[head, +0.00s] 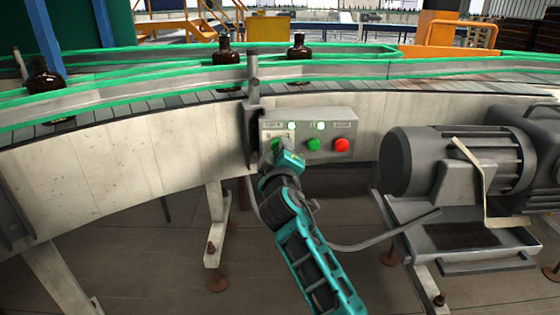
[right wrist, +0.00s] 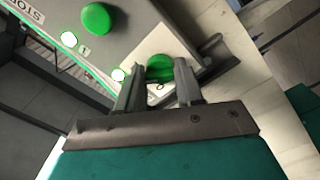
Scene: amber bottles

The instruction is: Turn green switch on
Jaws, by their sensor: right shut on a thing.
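The green switch (head: 275,144) is at the left end of a grey control box (head: 349,127) on the conveyor's side; my gripper partly hides it. In the right wrist view the green switch (right wrist: 160,68) sits on a pale plate, between the fingers. My right gripper (head: 283,148) reaches up to it from below and is shut on it; the fingers also show in the right wrist view (right wrist: 158,78). I cannot tell which way the switch is turned. My left gripper is not in view.
A second green button (head: 314,144) and a red button (head: 342,145) are on the same box, close to the right of my gripper. A grey motor (head: 440,160) stands to the right. Amber bottles (head: 298,47) stand on the conveyor (head: 180,104) above. A grey cable hangs below the box.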

